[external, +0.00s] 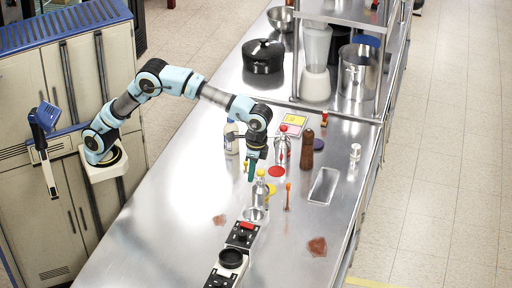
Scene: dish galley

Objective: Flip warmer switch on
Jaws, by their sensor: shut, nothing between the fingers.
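My arm reaches over the steel counter from the left, and my gripper (251,176) points down above the middle of the counter. Its fingers are shut and empty, close beside a yellow-topped bottle. A black-and-white appliance that looks like the warmer (230,258) stands at the front of the counter, with a round black top. Behind it is a black panel (240,238) with small light marks and a red part (247,225) at its back edge. My gripper is behind and above this panel, apart from it. The switch and its position are too small to tell.
An orange-tipped utensil (288,195) and a metal tray (324,186) are to the right. Brown stains mark the front counter. The left part is clear.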

